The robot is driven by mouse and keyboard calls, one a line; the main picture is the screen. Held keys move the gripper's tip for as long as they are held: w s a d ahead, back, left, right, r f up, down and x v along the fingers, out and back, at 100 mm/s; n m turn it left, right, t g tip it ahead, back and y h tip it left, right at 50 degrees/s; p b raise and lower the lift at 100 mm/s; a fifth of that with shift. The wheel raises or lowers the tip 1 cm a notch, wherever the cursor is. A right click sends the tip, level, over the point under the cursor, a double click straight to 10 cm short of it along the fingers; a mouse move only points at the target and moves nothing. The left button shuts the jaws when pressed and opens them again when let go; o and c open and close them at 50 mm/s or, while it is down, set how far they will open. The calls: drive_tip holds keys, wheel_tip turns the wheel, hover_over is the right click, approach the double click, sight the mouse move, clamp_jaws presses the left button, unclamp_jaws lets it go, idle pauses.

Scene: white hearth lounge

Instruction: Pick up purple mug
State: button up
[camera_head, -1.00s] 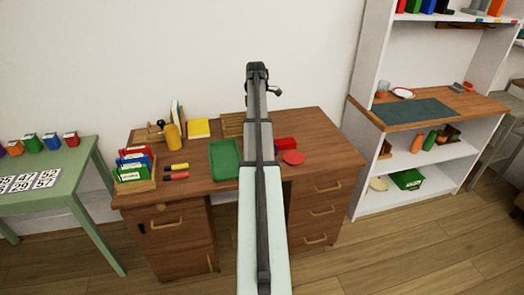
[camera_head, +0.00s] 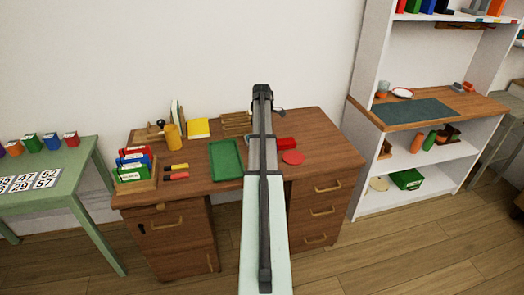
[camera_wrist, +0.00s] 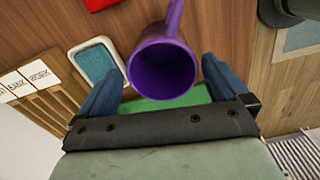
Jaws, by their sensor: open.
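The purple mug (camera_wrist: 163,68) shows in the wrist view with its open mouth facing the camera and its handle pointing to the top of the picture. My gripper (camera_wrist: 165,70) is open, with one blue finger on each side of the mug's near part. Nothing is clamped, and I cannot tell whether either finger touches the mug. A green surface shows below and beside the mug.
A file holder (camera_head: 137,170) stands at left. The wrist view shows a blue-and-white dish (camera_wrist: 97,60) and labelled cards (camera_wrist: 40,73) nearby.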

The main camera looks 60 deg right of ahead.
wheel_tip(320, 180, down, 5)
drive_tip(key=shift+s, duration=0.1)
drive_tip(key=c, duration=1.1)
